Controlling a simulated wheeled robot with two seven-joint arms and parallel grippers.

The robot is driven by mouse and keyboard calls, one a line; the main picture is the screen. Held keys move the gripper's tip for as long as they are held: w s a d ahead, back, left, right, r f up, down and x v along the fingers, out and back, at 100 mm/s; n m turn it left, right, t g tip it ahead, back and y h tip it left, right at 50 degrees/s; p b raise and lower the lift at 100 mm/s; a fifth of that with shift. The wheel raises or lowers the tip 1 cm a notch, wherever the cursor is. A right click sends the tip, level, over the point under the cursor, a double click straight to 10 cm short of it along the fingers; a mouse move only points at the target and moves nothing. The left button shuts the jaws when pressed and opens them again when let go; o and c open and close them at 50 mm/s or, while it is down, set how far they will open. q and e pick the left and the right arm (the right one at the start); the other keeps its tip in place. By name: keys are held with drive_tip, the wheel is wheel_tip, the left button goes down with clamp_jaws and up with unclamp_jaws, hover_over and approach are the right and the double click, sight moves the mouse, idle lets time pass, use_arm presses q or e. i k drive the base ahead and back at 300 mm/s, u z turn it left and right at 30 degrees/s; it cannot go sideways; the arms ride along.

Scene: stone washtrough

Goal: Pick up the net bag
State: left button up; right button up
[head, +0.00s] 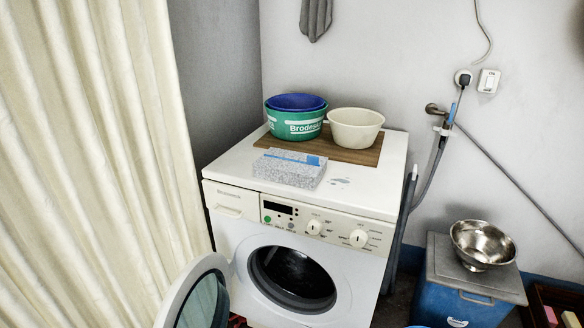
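I cannot make out a net bag for certain in the head view. A grey limp item (316,18) hangs on the back wall at the top, cut off by the picture edge; I cannot tell whether it is cloth or net. A small piece of something red (237,321) shows at the bottom edge beside the washer door, mostly hidden. Neither of my grippers is in view.
A white washing machine (370,195) stands with its round door (199,300) open. On top are a green tub (290,120), a cream bowl (355,128) and a speckled box (288,170). A steel colander (483,245) sits on a blue bin (455,295) at right. A curtain (90,150) fills the left.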

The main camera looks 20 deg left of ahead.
sight(305, 170)
drive_tip(key=u, duration=0.5)
drive_tip(key=k, duration=0.6)
drive_tip(key=z, duration=0.3)
drive_tip(key=i, duration=1.15)
drive_tip(key=u, duration=0.35)
